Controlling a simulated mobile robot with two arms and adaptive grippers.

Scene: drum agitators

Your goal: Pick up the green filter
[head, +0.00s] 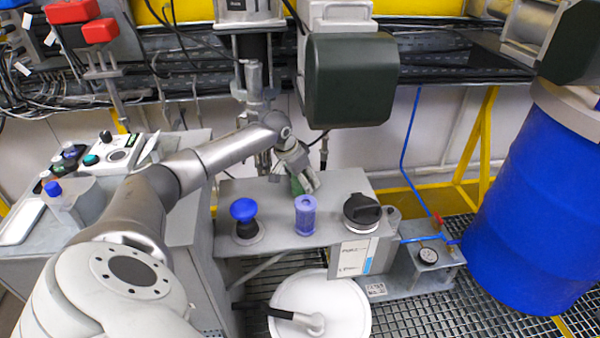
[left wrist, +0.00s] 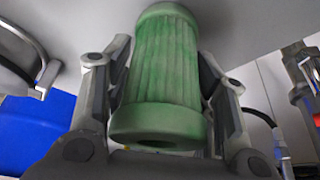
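The green filter (left wrist: 158,80) is a ribbed cylinder with a smooth collar and a hole in the end facing the camera in the left wrist view. My left gripper (left wrist: 165,62) has one finger on each side of it, and the pads appear to press against its sides. In the head view my left gripper (head: 296,170) points down at the back of the grey table, and only a small green part of the filter (head: 299,185) shows under it. Whether the filter touches the tabletop cannot be told. My right gripper is not in view.
On the grey table (head: 270,200) stand a blue-topped knob (head: 244,210), a purple filter (head: 305,214) and a black cap (head: 362,210), in front of the gripper. A large blue drum (head: 530,210) stands at right. A dark green motor housing (head: 350,82) hangs above.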

